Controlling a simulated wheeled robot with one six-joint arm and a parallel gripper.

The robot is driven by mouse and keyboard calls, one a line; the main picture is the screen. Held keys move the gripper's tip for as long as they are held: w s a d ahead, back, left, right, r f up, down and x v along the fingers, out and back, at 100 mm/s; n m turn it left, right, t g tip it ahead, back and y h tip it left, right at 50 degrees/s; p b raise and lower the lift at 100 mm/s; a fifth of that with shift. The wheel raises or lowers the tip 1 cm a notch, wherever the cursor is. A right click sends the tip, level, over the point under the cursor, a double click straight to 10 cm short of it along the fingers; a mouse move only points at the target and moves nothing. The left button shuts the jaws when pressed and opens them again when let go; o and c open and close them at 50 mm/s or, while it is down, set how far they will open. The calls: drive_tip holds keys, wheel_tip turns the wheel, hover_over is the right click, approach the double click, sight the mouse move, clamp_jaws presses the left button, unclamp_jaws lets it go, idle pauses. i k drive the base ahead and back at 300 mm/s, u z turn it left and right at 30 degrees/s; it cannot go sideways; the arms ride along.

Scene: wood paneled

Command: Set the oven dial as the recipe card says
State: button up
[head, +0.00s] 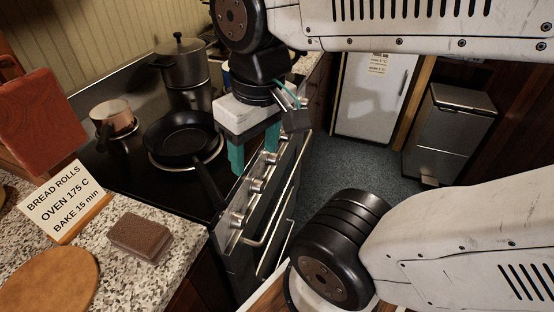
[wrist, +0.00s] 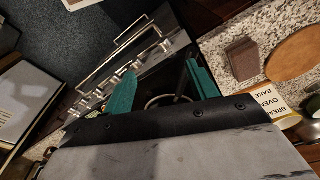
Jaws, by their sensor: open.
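The recipe card (head: 65,203) stands on the counter and reads BREAD ROLLS, OVEN 175 C, BAKE 15 min. Part of it shows in the wrist view (wrist: 267,103). The oven (head: 262,215) has a row of several metal knobs (head: 257,185) along its front, above a bar handle. The knobs also show in the wrist view (wrist: 167,45). I cannot read their markings or tell which is the oven dial. My gripper (head: 254,160) has teal fingers, spread apart and empty, above the stove's front edge near the knobs. It appears apart from them.
A black frying pan (head: 180,138) sits on the cooktop, its handle reaching toward the front edge near my gripper. A copper pot (head: 113,117) and a stacked metal pot (head: 181,62) stand behind. A brown block (head: 140,237) lies on the granite counter. Floor (head: 345,155) before the oven is clear.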

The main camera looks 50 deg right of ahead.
sight(272, 158)
drive_tip(key=z, duration=1)
drive_tip(key=k, duration=0.75)
drive_tip(key=u, duration=1)
drive_tip(key=i, duration=0.5)
